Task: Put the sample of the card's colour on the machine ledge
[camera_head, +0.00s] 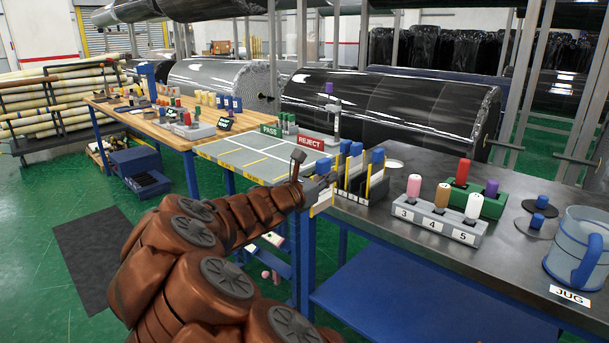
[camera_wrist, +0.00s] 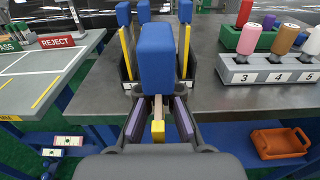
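My gripper (camera_head: 317,182) is at the front left of a slotted rack with yellow-edged dividers (camera_head: 367,186). In the wrist view, a blue sample (camera_wrist: 157,55) stands upright between the fingertips of my gripper (camera_wrist: 158,112), which look closed on its lower end. It appears much larger and nearer than the other blue samples (camera_wrist: 123,13) behind it. In the head view it shows as a small blue top (camera_head: 323,166). More blue samples (camera_head: 377,156) stand in the rack. I cannot make out the colour card or the machine ledge for certain.
Right of the rack, a grey numbered block (camera_head: 436,222) holds pink, tan and white samples; a green block (camera_head: 474,200) stands behind. A jug (camera_head: 580,250) is at the right edge. PASS and REJECT (camera_head: 311,142) signs stand on the left tray. An orange bin (camera_wrist: 280,143) sits low.

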